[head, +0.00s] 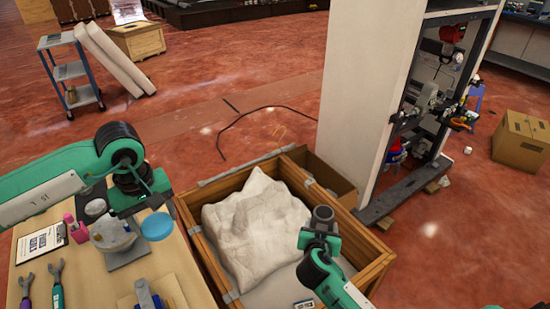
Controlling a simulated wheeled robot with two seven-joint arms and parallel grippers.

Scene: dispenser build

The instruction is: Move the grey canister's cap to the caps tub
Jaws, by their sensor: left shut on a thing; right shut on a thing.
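My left gripper (147,207) is above the workbench at the left, pointing down and shut. A light blue round cap (157,227) is right below its fingertips, apparently held; the contact is hard to see. My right gripper (320,237) is over the right part of the wooden crate, shut on a dark grey canister (323,213). The canister is roughly upright, and its top looks like an open ring. A rounded grey vessel (111,233) stands on the bench just left of the blue cap. I cannot tell whether it is the caps tub.
The wooden crate (203,244) beside the bench (178,262) holds a crumpled white sack (255,225). A clipboard (41,242), a pink item (78,230), pliers-like tools (56,284) and a blue device (147,294) crowd the bench. A tall white cabinet (365,90) stands behind the crate.

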